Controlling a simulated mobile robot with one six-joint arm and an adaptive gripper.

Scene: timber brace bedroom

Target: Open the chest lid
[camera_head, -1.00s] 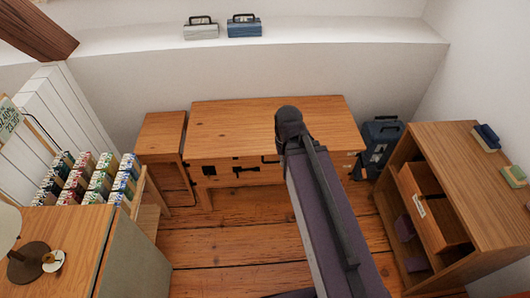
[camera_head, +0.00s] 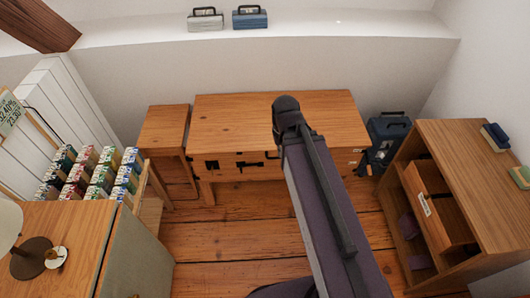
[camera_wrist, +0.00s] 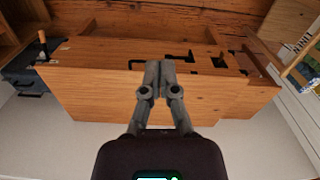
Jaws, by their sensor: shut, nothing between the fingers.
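The wooden chest's lid (camera_head: 235,115) lies flat and closed against the back wall in the head view. Dark metal fittings (camera_head: 242,164) show on its front face. In the wrist view the lid (camera_wrist: 90,90) appears upside down, with the black fittings (camera_wrist: 205,62) beyond its front edge. My gripper (camera_wrist: 160,70) is shut and empty, its fingertips together in front of the lid near that edge. I cannot tell whether they touch it. In the head view my arm covers part of the chest's right half and hides the gripper.
A small wooden table (camera_head: 163,128) stands left of the chest, and blue cases (camera_head: 388,130) stand right of it. A wooden cabinet (camera_head: 480,170) with a pulled-out drawer (camera_head: 436,203) is at right. A shelf of boxes (camera_head: 95,172) is at left. Plank floor (camera_head: 240,235) in front is clear.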

